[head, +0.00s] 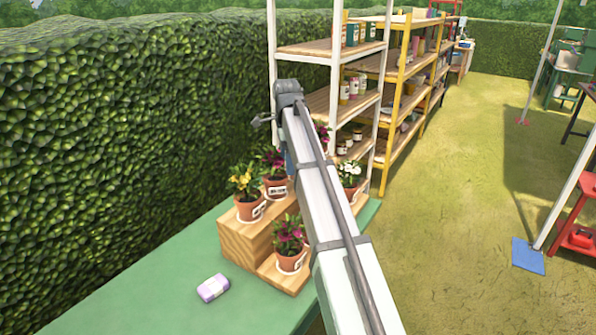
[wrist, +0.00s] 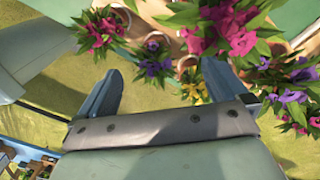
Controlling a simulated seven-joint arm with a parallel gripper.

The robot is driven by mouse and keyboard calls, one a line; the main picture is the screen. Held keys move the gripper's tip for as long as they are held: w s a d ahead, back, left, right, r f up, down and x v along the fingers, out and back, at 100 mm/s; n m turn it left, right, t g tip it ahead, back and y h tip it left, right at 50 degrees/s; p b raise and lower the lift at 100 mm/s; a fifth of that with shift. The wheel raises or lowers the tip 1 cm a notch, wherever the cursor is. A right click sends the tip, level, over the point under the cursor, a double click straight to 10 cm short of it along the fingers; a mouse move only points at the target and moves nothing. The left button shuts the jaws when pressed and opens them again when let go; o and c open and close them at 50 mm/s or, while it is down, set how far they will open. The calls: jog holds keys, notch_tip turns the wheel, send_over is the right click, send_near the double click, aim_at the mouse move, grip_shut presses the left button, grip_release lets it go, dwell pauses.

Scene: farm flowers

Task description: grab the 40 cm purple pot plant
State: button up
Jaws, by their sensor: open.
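Several potted plants in terracotta pots with white labels stand on a wooden stepped stand; the label text is too small to read. In the wrist view, one purple-flowered plant (wrist: 154,68) lies between and just beyond my fingertips. Other purple flowers (wrist: 293,96) show at the right, and some (wrist: 193,90) beside yellow ones near the right finger. In the head view I see dark magenta plants (head: 290,240) but cannot tell which is the purple one. My gripper (head: 262,121) is open and empty above the plants; it also shows in the wrist view (wrist: 161,68).
Magenta plants (wrist: 228,28) crowd the right finger's side. The wooden stand (head: 244,238) sits on a green table (head: 160,300) with a small lilac object (head: 212,288). A hedge (head: 120,120) is left; shelves (head: 330,47) stand behind. My arm hides part of the stand.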

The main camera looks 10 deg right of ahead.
jog(key=w+d+f+m+y, duration=0.2)
jog(key=w+d+m, duration=0.1)
jog(key=w+d, duration=0.9)
jog(key=w+r+m+t+y, duration=0.2)
jog(key=w, duration=0.1)
jog(key=x, duration=0.9)
jog(key=a+x, duration=0.1)
jog(key=x, duration=0.4)
jog(key=shift+w+a+r, duration=0.1)
jog(key=shift+w+r, duration=0.1)
jog(key=c, duration=1)
